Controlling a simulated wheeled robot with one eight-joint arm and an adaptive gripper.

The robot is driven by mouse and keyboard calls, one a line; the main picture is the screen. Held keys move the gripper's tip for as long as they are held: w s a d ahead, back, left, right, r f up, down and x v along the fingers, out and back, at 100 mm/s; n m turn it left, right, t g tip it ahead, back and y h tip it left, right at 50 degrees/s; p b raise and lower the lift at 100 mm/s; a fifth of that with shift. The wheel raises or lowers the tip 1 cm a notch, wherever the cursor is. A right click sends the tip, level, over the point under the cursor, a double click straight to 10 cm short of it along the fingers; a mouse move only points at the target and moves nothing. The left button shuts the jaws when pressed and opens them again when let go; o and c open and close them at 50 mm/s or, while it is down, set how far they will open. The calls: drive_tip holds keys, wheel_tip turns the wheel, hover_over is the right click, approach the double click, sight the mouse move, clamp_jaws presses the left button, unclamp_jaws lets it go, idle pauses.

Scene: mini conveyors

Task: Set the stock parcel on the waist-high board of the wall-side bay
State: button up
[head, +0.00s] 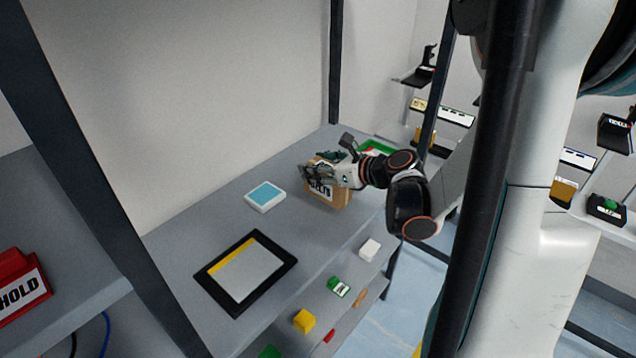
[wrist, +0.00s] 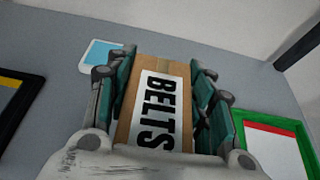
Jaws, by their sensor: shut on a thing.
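The parcel is a brown cardboard box (wrist: 159,72) with a white label reading BELTS. In the wrist view it sits between the two fingers of my gripper (wrist: 163,88), which is shut on its sides. In the head view the box (head: 343,195) is at or just above a grey board (head: 215,212) of a shelf bay against the wall, towards its far end. My gripper (head: 322,176) reaches it from the right. I cannot tell whether the box's underside touches the board.
On the same board are a white-and-blue block (head: 265,196), a black-framed panel (head: 246,271) and a green-framed tray (head: 378,148). A lower board carries a white box (head: 370,249), a yellow block (head: 304,320) and other small items. Dark posts (head: 336,60) stand at the bay's corners. A red HOLD sign (head: 22,290) is at left.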

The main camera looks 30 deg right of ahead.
drive_tip(key=shift+f+b, duration=0.8)
drive_tip(key=shift+f, duration=1.15)
drive_tip(key=shift+f, duration=0.2)
drive_tip(key=o, duration=1.3)
drive_tip(key=shift+c, duration=0.2)
drive_tip(key=shift+r, duration=0.1)
drive_tip(key=shift+s+r, duration=0.1)
drive_tip(key=shift+r, duration=0.1)
drive_tip(key=p+v, duration=0.3)
drive_tip(key=v, duration=0.8)
drive_tip(key=shift+s+d, duration=0.2)
drive_tip(key=shift+s, duration=0.1)
drive_tip(key=shift+r, duration=0.1)
